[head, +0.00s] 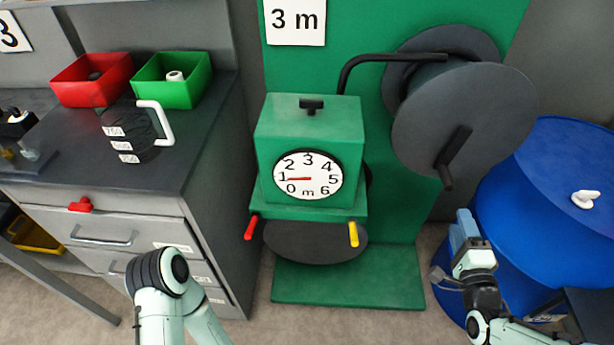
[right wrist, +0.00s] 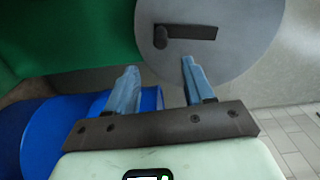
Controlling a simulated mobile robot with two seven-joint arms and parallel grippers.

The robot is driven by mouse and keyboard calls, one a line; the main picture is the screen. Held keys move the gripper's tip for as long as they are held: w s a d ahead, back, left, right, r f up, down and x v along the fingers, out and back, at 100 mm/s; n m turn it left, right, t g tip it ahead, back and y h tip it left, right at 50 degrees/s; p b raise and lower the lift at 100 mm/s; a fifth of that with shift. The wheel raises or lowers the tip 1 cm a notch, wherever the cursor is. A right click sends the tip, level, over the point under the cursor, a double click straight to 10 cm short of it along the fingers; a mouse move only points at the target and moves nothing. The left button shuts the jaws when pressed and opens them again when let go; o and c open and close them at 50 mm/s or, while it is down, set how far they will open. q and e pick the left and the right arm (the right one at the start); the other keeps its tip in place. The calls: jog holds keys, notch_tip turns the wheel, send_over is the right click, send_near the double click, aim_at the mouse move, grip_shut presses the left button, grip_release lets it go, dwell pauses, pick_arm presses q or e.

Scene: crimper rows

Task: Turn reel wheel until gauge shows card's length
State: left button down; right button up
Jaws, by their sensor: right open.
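The card (head: 295,20) on the green panel reads "3 m". The round white gauge (head: 318,186) on the green box has marks 0 to 6, and its red needle points left, close to 1. The dark grey reel wheel (head: 452,112) is at the upper right, with a black crank handle (head: 447,172) on its face. The right wrist view also shows the wheel (right wrist: 235,60) and its handle (right wrist: 188,33). My right gripper (head: 466,228) is open and empty, below the handle and apart from it; its fingers (right wrist: 158,85) stand wide. My left gripper is out of view.
A grey cabinet (head: 110,215) at the left carries a red bin (head: 75,92), a green bin (head: 190,92) and a dark jug (head: 135,135). A black bent arm (head: 362,62) joins box and reel.

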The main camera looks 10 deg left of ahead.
aim_at(445, 180)
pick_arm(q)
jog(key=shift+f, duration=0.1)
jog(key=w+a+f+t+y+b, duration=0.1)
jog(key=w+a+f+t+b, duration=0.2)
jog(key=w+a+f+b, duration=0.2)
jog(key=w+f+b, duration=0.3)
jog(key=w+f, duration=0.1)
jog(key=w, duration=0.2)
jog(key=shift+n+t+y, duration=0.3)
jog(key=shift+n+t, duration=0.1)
pick_arm(e)
jog(key=w+n, duration=0.4)
jog(key=n, duration=0.1)
jog(key=w+n, duration=0.5)
jog(key=w+a+n, duration=0.1)
jog(key=w+n, duration=0.4)
jog(key=shift+w, duration=0.25)
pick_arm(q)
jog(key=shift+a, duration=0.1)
pick_arm(e)
grip_shut()
